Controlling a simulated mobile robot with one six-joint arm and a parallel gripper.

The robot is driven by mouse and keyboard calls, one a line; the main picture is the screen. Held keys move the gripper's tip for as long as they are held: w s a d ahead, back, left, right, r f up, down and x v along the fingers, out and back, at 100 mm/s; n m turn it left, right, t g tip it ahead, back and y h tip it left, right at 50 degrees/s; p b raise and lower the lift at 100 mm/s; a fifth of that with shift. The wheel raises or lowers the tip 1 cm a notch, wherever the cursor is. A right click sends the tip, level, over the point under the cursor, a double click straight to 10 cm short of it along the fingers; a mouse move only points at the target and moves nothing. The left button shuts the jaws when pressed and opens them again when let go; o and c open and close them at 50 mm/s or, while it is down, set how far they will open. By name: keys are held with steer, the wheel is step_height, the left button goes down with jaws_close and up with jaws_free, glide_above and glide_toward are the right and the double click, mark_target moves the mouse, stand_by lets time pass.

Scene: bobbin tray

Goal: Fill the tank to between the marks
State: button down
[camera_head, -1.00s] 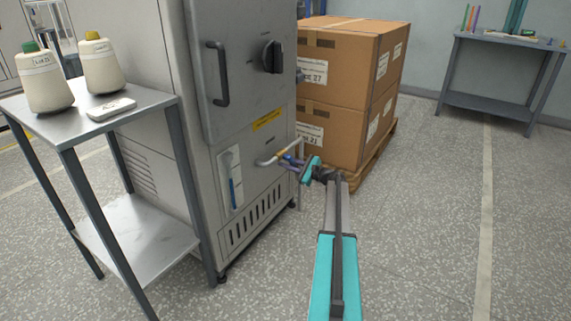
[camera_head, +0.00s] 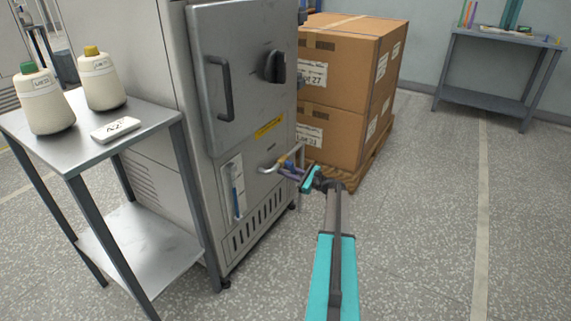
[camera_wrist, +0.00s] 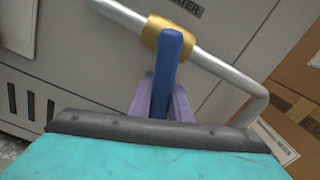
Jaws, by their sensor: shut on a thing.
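The tank is the grey steel cabinet (camera_head: 258,200) with a door handle and a dark knob. Its narrow sight gauge (camera_head: 233,187) shows a blue column; I cannot make out the marks or the exact level. A bent metal pipe (camera_wrist: 225,72) with a brass valve body (camera_wrist: 165,33) comes off the cabinet front. The valve's blue lever (camera_wrist: 166,72) stands across the pipe in the wrist view. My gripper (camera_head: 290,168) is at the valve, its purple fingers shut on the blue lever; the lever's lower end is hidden.
Stacked cartons (camera_head: 350,70) on a pallet stand just behind the valve. A steel side table (camera_head: 150,128) at left holds two thread cones (camera_head: 44,100) and a small white display block (camera_head: 115,129). Open floor lies at right, before a far table (camera_head: 500,38).

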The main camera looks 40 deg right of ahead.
steer(key=shift+s+a+f+m+p, duration=0.15)
steer(key=shift+a+m+p, duration=0.35)
steer(key=shift+m+p, duration=0.8)
steer(key=shift+s+a+f+m+p, duration=0.1)
steer(key=shift+a+m+p, duration=0.45)
steer(key=shift+p, duration=1.4)
steer(key=c, duration=1.6)
jaws_free()
steer(key=shift+c, duration=0.2)
steer(key=p+v, duration=0.2)
steer(key=v, duration=1.1)
steer(key=shift+s, duration=0.4)
